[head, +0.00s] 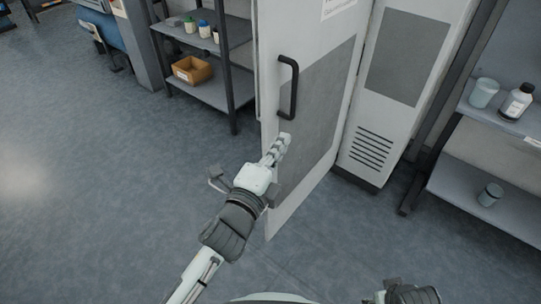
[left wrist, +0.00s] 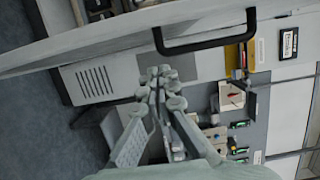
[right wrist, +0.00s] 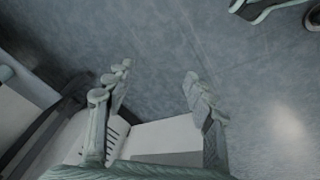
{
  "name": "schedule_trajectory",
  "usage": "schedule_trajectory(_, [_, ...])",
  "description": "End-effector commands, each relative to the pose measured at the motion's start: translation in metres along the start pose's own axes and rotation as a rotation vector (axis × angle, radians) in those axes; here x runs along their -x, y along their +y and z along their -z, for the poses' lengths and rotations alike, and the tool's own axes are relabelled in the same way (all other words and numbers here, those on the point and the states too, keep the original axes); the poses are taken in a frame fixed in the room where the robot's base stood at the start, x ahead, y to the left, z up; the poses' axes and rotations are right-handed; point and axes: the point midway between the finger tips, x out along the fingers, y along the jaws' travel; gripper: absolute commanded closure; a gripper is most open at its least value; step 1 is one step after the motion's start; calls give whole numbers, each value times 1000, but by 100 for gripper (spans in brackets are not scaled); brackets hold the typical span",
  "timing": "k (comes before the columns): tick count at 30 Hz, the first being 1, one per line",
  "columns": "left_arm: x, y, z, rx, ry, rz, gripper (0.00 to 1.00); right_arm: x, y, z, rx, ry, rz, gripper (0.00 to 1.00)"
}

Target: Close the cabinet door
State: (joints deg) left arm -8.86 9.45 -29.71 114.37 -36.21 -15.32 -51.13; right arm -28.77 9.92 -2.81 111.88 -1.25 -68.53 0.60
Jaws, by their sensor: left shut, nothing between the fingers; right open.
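The cabinet door (head: 315,120) stands open, swung out from the cabinet (head: 405,60). It is light grey with a darker panel and a black bar handle (head: 288,88). My left gripper (head: 282,142) is shut and empty, just below the handle in the head view, overlapping the door's face. In the left wrist view, the shut fingers (left wrist: 158,76) point toward the door (left wrist: 110,38), with the handle (left wrist: 205,46) just beyond the tips. I cannot tell whether they touch the door. My right gripper (right wrist: 156,74) is open and empty, with floor between its fingers.
A shelf rack (head: 215,90) with a cardboard box (head: 192,70) and small jars stands left of the door. Another shelf (head: 490,190) with bottles and cups stands right of the cabinet. The floor (head: 100,190) at the left is clear.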

Motion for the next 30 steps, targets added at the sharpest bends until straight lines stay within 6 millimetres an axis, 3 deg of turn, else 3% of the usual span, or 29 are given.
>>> schedule_trajectory(3, [-23,-1,-3,-1,-1,0,100,-2,-2,0,-1,2,5,46])
schedule_trajectory(6, [-24,0,-21,-4,-2,-3,100,-8,-1,3,-4,5,5,46])
schedule_trajectory(12, [-28,0,-37,1,0,-1,100,-15,-1,-1,-5,0,7,46])
schedule_trajectory(30, [-29,1,-46,-4,20,-2,100,-16,-1,-1,-4,0,6,46])
